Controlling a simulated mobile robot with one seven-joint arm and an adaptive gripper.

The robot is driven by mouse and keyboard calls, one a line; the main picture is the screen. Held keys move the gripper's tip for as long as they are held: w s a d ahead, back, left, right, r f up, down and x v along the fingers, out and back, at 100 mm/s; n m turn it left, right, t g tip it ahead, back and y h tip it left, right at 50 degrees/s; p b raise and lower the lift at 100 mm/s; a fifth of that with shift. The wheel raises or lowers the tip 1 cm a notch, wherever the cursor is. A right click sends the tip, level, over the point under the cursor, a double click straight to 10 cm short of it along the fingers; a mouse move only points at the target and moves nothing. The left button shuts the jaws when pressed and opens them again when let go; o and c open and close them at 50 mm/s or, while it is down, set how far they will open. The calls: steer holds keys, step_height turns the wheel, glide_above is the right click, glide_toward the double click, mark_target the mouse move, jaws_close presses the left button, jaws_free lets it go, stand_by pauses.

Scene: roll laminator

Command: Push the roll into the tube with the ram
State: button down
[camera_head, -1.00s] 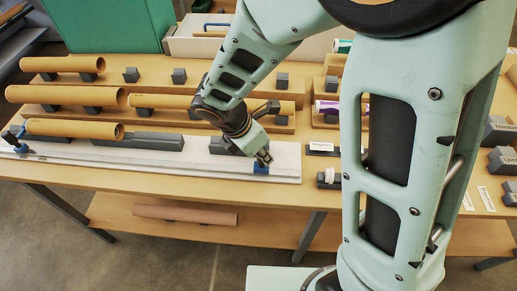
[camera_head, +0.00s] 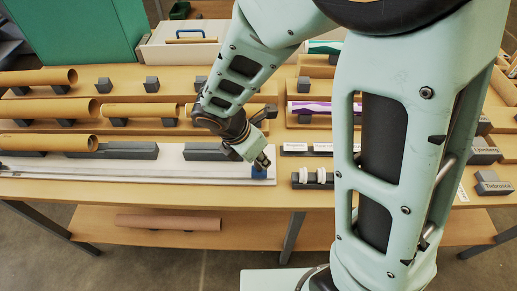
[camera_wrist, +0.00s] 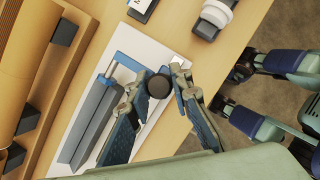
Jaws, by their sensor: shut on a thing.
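My gripper (camera_head: 264,160) is at the right end of a long white base board (camera_head: 205,180). In the wrist view my gripper's fingers (camera_wrist: 160,100) are shut on a round dark knob (camera_wrist: 158,86), apparently the ram's handle. A blue bracket (camera_wrist: 125,62) with a thin rod stands beside a long grey block (camera_wrist: 88,125). A blue block (camera_head: 258,172) is just below my gripper in the head view. A brown tube (camera_head: 45,142) lies at the board's left, its open end facing right towards grey blocks (camera_head: 130,150). I cannot make out a roll in line with it.
More brown tubes (camera_head: 50,108) lie on stepped racks behind. A purple-and-white roll (camera_head: 310,107) lies at the back right. White ring-shaped pieces (camera_head: 309,177) sit in a grey holder right of the board. A pinkish tube (camera_head: 168,222) lies on the lower shelf.

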steer(key=shift+d, duration=0.25)
steer(key=c, duration=1.7)
jaws_free()
steer(key=shift+d, duration=0.1)
steer(key=shift+c, duration=0.2)
steer(key=shift+r, duration=0.1)
steer(key=shift+a+r, duration=0.25)
steer(key=shift+r, duration=0.05)
steer(key=v, duration=0.6)
steer(key=shift+s+r, duration=0.2)
steer(key=shift+r, duration=0.1)
steer(key=shift+a, duration=0.1)
